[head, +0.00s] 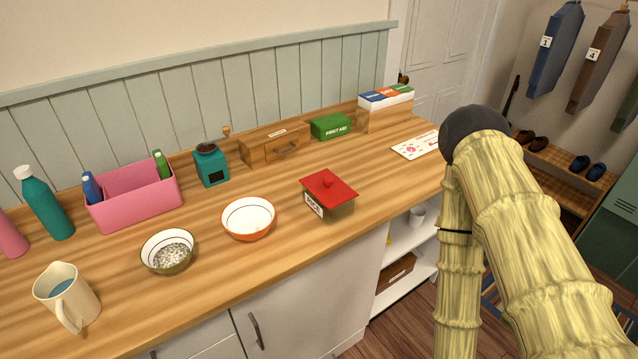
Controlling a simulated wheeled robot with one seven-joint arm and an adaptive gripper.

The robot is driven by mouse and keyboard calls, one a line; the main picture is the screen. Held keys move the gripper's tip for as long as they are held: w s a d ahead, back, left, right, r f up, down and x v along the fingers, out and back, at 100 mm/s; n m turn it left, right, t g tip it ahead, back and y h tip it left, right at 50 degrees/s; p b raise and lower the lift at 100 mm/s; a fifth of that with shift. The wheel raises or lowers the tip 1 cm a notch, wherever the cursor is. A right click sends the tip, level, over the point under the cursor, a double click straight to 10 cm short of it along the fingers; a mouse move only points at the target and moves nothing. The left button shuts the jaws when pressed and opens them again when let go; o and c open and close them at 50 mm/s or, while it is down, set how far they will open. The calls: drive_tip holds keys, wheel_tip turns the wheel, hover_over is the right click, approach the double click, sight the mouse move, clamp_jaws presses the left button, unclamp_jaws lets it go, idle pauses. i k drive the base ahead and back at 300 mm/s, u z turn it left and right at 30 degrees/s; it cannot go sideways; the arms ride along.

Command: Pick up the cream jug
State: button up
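The cream jug (75,302) stands upright on the wooden counter at the lower left of the head view. Its handle faces the front, toward the counter's near edge. Something blue-grey shows inside its open top. My arm is on the right side of the view, well apart from the jug. My gripper's fingers cannot be made out in this view.
Close to the jug is a bowl (169,251) of speckled grey contents. An orange-rimmed bowl (248,218) and a red-lidded box (328,195) stand further right. A pink caddy (136,195) and teal bottle (47,204) are behind. Bare counter (190,297) lies right of the jug.

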sight(62, 288)
drive_tip(key=u, duration=1.7)
